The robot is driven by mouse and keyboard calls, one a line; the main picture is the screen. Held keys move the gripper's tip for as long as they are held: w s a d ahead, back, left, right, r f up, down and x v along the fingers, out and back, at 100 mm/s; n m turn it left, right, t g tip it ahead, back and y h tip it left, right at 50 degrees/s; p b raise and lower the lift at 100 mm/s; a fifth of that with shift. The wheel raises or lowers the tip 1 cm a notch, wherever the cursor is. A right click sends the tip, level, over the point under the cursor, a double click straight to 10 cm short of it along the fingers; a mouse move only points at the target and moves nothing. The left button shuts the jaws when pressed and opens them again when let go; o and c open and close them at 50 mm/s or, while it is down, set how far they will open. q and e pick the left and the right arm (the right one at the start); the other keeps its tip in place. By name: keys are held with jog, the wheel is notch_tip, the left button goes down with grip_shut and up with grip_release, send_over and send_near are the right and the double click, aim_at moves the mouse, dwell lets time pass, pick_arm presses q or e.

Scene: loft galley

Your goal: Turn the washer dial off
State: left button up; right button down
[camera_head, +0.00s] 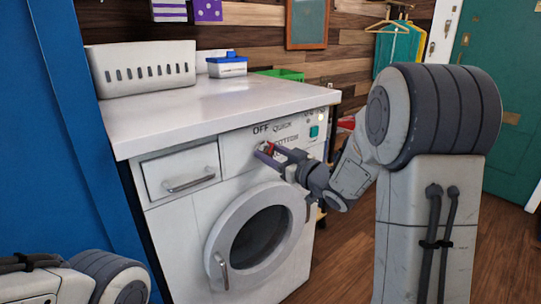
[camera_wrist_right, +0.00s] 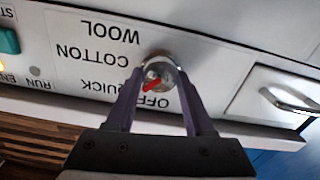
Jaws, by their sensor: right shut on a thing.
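The washer (camera_head: 180,220) is white with a round door, and its dial (camera_head: 269,147) sits on the upper front panel. In the right wrist view the dial (camera_wrist_right: 162,70) is a round metallic knob with a red pointer. The picture there is upside down; the red pointer slants to the lower left, toward the OFF and QUICK lettering, and I cannot tell exactly which it marks. COTTON and WOOL are printed further round. My right gripper (camera_head: 267,152) is shut on the dial, one purple finger on each side. My left gripper is out of view; only part of my left arm shows.
A white countertop (camera_head: 200,105) above the washer holds a white slotted bin (camera_head: 140,70), a blue-lidded box (camera_head: 227,66) and a green tray (camera_head: 281,75). A drawer (camera_head: 180,170) is left of the dial. A green button (camera_head: 313,131) is right of it. A blue panel stands at left.

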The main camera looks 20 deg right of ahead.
jog(key=n+b, duration=0.1)
jog(key=n, duration=0.1)
jog(key=n+b, duration=0.2)
jog(key=shift+a+f+n, duration=0.1)
jog(key=shift+f+n, duration=0.1)
jog(key=shift+n, duration=0.2)
jog(key=shift+s+n+b, duration=0.1)
jog(key=shift+n+b, duration=0.95)
jog(key=shift+n, duration=0.35)
jog(key=shift+r, duration=0.1)
jog(key=shift+c, duration=1.4)
grip_release()
jog(key=p+v, duration=0.2)
jog(key=v, duration=0.8)
jog(key=shift+s+p, duration=0.25)
jog(key=shift+p, duration=0.05)
